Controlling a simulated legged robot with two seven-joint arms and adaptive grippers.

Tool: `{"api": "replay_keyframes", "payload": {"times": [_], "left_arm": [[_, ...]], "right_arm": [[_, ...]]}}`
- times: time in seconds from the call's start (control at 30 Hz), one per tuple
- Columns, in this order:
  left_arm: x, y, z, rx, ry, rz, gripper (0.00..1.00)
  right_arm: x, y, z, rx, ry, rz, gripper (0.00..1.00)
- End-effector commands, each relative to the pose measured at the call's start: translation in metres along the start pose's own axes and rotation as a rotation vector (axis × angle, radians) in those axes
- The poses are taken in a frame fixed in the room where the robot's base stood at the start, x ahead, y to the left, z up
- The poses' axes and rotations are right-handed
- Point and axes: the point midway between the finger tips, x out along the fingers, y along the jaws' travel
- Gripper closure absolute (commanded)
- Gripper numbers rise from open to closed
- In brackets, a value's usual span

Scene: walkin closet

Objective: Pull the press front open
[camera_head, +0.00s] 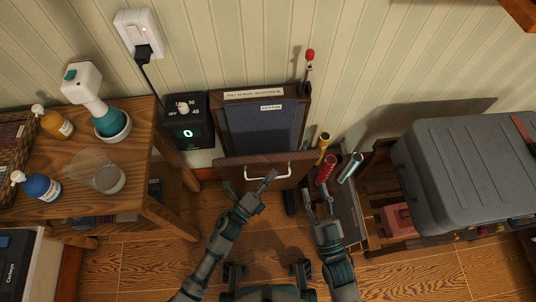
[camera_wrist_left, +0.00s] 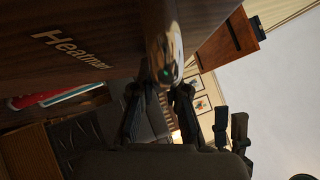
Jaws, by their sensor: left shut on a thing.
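The press (camera_head: 262,125) stands against the striped wall, with a dark blue-grey inner pad and a small white label. Its brown wooden front (camera_head: 232,174) leans out from the back, leaving the pad visible above its top edge. A pale metal bar handle (camera_head: 284,177) is fixed to the front. My left gripper (camera_head: 263,184) is shut on the handle near its middle. In the left wrist view the handle (camera_wrist_left: 164,48) runs down between the fingers (camera_wrist_left: 160,95), beside lettering on the wood. My right gripper (camera_head: 319,199) is empty, its fingers apart, right of the front.
A wooden side table (camera_head: 140,165) with bottles and a beaker stands left. A black control box (camera_head: 188,122) with a green readout is beside the press. Some wooden floor is bare.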

Motion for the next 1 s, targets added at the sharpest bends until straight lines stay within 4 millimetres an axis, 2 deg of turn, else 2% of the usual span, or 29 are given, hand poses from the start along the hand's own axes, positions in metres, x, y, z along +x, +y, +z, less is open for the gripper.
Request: {"api": "replay_keyframes", "payload": {"times": [0.03,0.2,0.53,0.57,0.6,0.67,1.0], "left_arm": [[-0.010,0.011,-0.009,0.000,-0.001,0.013,1.00],[-0.019,0.006,-0.017,0.023,-0.005,-0.003,1.00],[-0.020,0.004,-0.016,0.031,-0.007,-0.006,1.00],[-0.020,0.004,-0.016,0.031,-0.007,-0.006,0.84],[-0.020,0.004,-0.016,0.031,-0.007,-0.006,0.74],[-0.020,0.003,-0.015,0.031,-0.007,-0.008,0.61],[-0.019,-0.001,-0.015,0.032,-0.007,-0.017,0.61]], "right_arm": [[-0.002,-0.001,-0.001,0.005,0.045,-0.001,0.60],[-0.004,-0.003,-0.019,0.012,0.165,-0.005,0.60],[-0.004,-0.003,-0.024,0.012,0.187,-0.005,0.60],[-0.004,-0.003,-0.024,0.012,0.186,-0.005,0.60],[-0.004,-0.003,-0.024,0.012,0.186,-0.005,0.60],[-0.004,-0.003,-0.024,0.012,0.186,-0.005,0.60],[-0.003,-0.003,-0.025,0.011,0.186,-0.005,0.60]]}}
